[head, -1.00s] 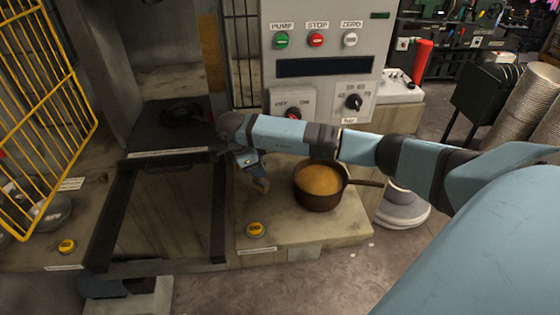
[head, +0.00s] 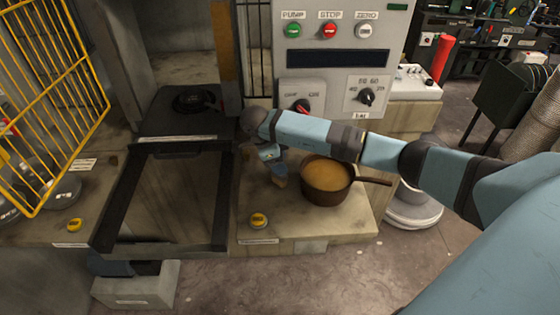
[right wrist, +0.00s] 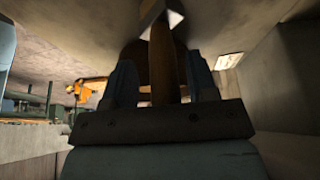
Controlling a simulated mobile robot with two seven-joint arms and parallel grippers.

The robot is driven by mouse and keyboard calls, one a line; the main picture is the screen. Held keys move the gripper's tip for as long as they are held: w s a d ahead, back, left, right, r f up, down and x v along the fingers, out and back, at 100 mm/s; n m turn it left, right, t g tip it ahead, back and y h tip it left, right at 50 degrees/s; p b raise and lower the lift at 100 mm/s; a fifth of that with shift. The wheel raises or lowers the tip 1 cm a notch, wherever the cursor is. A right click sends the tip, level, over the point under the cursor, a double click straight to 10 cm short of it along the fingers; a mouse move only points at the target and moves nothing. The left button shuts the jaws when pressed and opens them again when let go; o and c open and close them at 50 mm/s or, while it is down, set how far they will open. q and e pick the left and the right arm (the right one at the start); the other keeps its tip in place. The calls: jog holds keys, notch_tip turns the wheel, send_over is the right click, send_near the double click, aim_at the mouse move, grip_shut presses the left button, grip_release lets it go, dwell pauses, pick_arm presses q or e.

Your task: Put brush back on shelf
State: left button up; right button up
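My right gripper (head: 275,170) hangs over the stone counter, just left of the brown saucepan, at the end of my blue arm. A small brown piece, apparently the end of the brush (head: 280,182), shows below it. The brush's bristles cannot be made out. I cannot tell which surface is the brush's shelf. My left gripper is not in view.
The brown saucepan (head: 327,185) of orange-brown liquid stands close right of my gripper, handle to the right. A yellow button (head: 259,220) is in front. The grey control panel (head: 338,30) rises behind. A black-framed cover (head: 105,218) and a yellow grid guard (head: 98,118) are left.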

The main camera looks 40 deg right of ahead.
jog(key=shift+w, duration=0.15)
jog(key=v, duration=1.1)
jog(key=s+a+f+g+y, duration=0.1)
jog(key=s+a+f+y, duration=0.35)
jog(key=a, duration=0.45)
jog(key=s+a+f+g+y, duration=0.1)
jog(key=s+a+f+y, duration=0.35)
jog(key=a, duration=0.45)
jog(key=s+a+r+m+t+y, duration=0.2)
jog(key=s+a+m+y, duration=0.1)
jog(key=a+m+y, duration=0.3)
jog(key=s+a+r+m+t+y, duration=0.2)
jog(key=s+a+r+m+y, duration=0.15)
jog(key=a+y, duration=0.4)
jog(key=s+d+f+m+t+h, duration=0.1)
jog(key=d+f+m+t+h, duration=0.35)
jog(key=m+t, duration=0.55)
jog(key=d+f+m+t+h, duration=0.35)
jog(key=d+m+t, duration=0.2)
jog(key=m, duration=0.85)
jog(key=s+d+f+m+g+h, duration=0.4)
jog(key=s+d+f+m+h, duration=0.3)
jog(key=s+f+m, duration=0.4)
jog(key=shift+s+d+f+b, duration=0.3)
jog(key=shift+s+d+f, duration=0.15)
jog(key=shift+s+f, duration=0.45)
